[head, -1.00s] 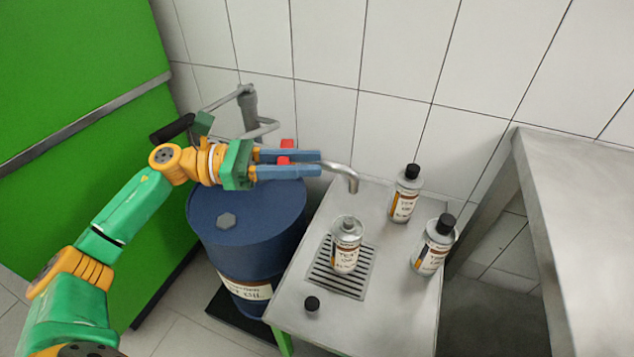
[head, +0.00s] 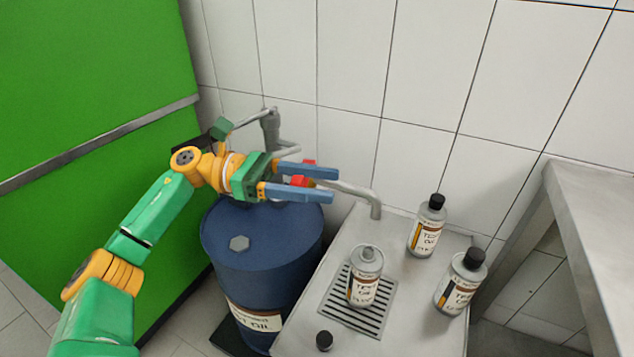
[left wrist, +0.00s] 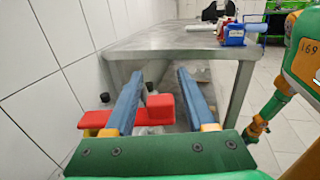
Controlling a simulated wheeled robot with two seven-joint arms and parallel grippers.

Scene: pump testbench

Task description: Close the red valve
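The red valve handle (head: 300,181) sits on the pipe above the blue drum. In the left wrist view its red block (left wrist: 160,109) shows between my fingers, and a red bar runs out past the left finger. My left gripper (head: 334,184) is open, with its two blue fingers reaching over the handle. In the left wrist view the gripper (left wrist: 160,80) has a clear gap between its fingers. The left finger hides part of the handle, and I cannot tell whether it touches it. My right gripper is not in view.
A metal spout (head: 375,208) reaches over the steel stand (head: 310,330). An uncapped bottle (head: 365,277) stands on its grate, with two capped bottles (head: 428,225) to the right and a loose black cap (head: 324,340) in front. A steel table (head: 600,220) stands at right; a green cabinet (head: 90,60) is at left.

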